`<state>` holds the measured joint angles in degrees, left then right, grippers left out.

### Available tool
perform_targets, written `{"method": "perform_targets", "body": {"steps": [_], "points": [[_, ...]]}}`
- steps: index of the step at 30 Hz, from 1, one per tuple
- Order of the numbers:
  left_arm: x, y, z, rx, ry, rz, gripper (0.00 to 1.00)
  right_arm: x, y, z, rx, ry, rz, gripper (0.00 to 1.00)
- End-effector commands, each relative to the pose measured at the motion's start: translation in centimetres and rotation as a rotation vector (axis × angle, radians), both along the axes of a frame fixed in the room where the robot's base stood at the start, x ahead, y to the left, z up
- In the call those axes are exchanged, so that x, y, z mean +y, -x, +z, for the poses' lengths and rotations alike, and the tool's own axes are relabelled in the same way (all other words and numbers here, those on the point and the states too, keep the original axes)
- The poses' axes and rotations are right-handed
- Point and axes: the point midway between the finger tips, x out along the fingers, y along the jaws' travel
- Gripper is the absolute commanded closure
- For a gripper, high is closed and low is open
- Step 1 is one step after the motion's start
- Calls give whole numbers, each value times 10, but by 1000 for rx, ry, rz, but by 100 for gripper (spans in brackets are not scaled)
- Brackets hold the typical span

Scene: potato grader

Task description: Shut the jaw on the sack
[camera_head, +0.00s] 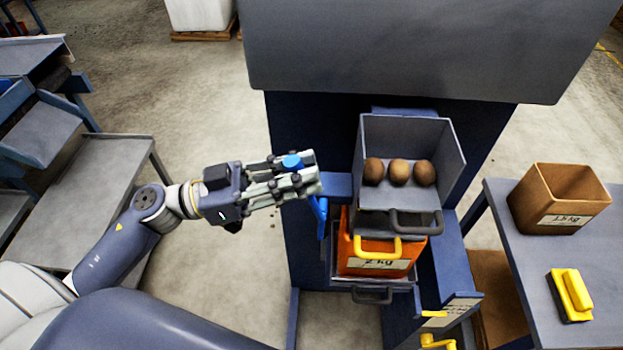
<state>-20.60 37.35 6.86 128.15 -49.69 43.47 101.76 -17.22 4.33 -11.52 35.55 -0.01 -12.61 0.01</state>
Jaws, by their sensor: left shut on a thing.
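My left gripper (305,175) reaches in from the left, beside the grader. Its fingers are shut on a blue knob (292,162), whose top shows between them. A blue lever-like bar (320,213) hangs just below the fingertips; whether it joins the knob is hidden. An orange container, which may be the sack (345,243), stands upright under the hopper tray, with a "2 kg" label and a yellow handle in front. I cannot make out the jaw itself or whether it grips the sack. My right gripper is not in view.
A grey tray (440,150) with three potatoes (399,173) sits above the orange container. A large grey panel (420,50) overhangs the back. On the right table (520,255) are a brown box (540,205) and a yellow-black block (572,293).

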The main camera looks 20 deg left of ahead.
Motion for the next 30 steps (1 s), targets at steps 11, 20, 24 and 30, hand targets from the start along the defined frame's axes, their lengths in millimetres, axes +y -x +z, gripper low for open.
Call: {"method": "perform_targets", "body": {"steps": [11,20,24,30], "points": [[30,7,-20,-67,240,3,100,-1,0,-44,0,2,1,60],[40,11,-25,-97,343,1,100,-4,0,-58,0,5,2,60],[42,11,-26,-99,358,2,100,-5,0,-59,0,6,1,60],[42,11,-27,-96,361,2,100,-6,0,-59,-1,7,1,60]]}}
